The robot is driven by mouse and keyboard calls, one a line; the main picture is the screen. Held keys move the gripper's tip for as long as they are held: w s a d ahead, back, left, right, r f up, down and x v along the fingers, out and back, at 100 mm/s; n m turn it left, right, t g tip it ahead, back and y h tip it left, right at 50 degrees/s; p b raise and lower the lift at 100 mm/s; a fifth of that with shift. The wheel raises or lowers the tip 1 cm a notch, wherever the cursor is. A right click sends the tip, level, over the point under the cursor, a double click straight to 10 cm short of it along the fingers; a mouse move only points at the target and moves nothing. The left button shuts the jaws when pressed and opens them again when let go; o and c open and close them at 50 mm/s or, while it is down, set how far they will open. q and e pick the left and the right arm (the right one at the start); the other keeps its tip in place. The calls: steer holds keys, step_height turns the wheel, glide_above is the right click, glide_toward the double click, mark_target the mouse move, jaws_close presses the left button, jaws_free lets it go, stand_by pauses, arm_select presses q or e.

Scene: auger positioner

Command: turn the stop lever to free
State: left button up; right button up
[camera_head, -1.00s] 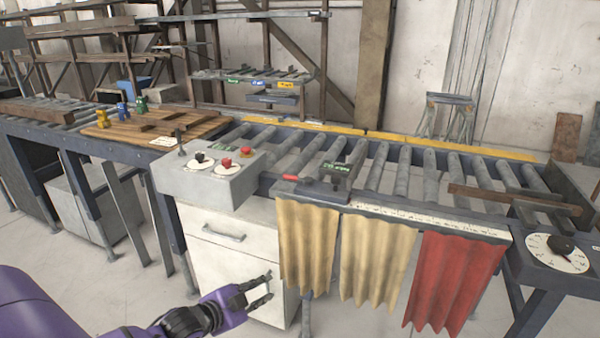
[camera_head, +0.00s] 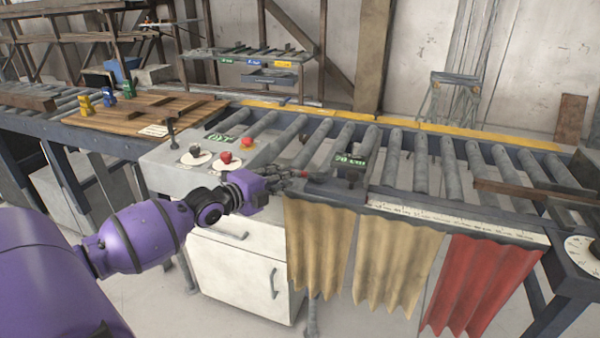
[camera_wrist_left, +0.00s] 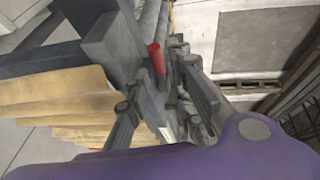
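The stop lever shows as a short red handle (camera_wrist_left: 154,58) in the left wrist view, on a dark grey block at the front edge of the roller conveyor. In the head view its red end (camera_head: 311,174) is small and partly covered by my fingers. My left gripper (camera_head: 300,171) reaches in from the left, its fingers at the handle. In the left wrist view the gripper (camera_wrist_left: 163,98) has its fingers spread apart, with the red handle showing between and beyond them. Contact with the handle cannot be told. My right gripper is not in view.
A grey control box (camera_head: 170,175) with red and black knobs stands left of the gripper. A small green display (camera_head: 350,160) sits just right of the lever. Tan curtains (camera_head: 335,250) and a red curtain (camera_head: 475,285) hang below the front edge. A white cabinet (camera_head: 240,275) is underneath.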

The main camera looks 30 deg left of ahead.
mark_target(307, 174)
arm_select(q)
steer(key=x, duration=0.6)
steer(key=shift+w+a+f, duration=0.2)
steer(key=shift+w+f, duration=0.05)
steer(key=shift+w, duration=0.05)
jaws_close()
